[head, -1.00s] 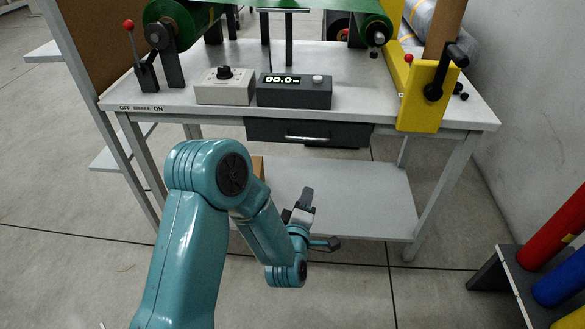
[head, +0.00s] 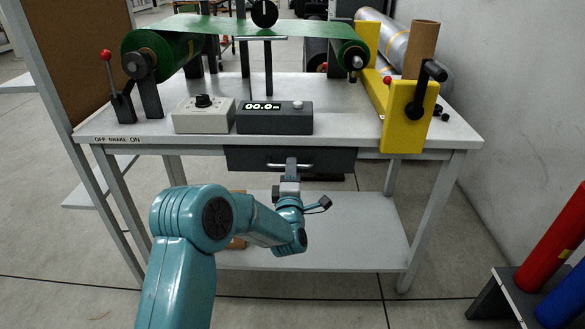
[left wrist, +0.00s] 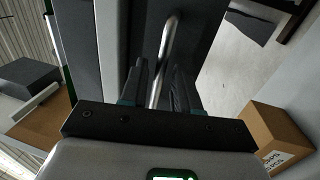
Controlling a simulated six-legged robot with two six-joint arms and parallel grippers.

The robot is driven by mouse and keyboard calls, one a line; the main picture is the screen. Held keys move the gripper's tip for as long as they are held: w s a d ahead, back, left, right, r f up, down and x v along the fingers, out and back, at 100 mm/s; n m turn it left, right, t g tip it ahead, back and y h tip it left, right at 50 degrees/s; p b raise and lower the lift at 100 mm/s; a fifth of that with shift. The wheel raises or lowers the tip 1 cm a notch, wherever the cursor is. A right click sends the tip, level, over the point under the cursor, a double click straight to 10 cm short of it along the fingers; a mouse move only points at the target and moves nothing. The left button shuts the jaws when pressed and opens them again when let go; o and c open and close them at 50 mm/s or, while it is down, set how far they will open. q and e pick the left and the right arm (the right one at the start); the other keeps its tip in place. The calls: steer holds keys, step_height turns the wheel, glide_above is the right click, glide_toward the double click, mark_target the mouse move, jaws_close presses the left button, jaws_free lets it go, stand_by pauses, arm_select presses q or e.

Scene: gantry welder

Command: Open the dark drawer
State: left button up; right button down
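The dark drawer (head: 250,157) sits under the front edge of the table, and its front looks flush with the frame. Its silver bar handle (head: 305,166) runs across the front. My left gripper (head: 291,167) is at the handle, with its fingertips pointing at the drawer front. In the left wrist view the handle (left wrist: 165,48) passes between the two fingers of the gripper (left wrist: 160,88). The fingers are apart, with a narrow gap visible beside the bar. My right gripper does not show in either view.
The table (head: 335,108) carries a grey control box (head: 204,115), a dark display box (head: 274,118) and a yellow bracket (head: 408,118). A lower shelf (head: 350,232) lies below the drawer. A cardboard box (left wrist: 272,138) shows in the left wrist view. Red and blue cylinders (head: 548,240) stand at right.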

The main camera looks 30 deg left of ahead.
arm_select(q)
steer(key=shift+x, duration=1)
jaws_close()
steer(key=shift+d, duration=0.1)
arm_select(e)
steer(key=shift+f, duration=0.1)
arm_select(q)
steer(key=shift+f, duration=0.1)
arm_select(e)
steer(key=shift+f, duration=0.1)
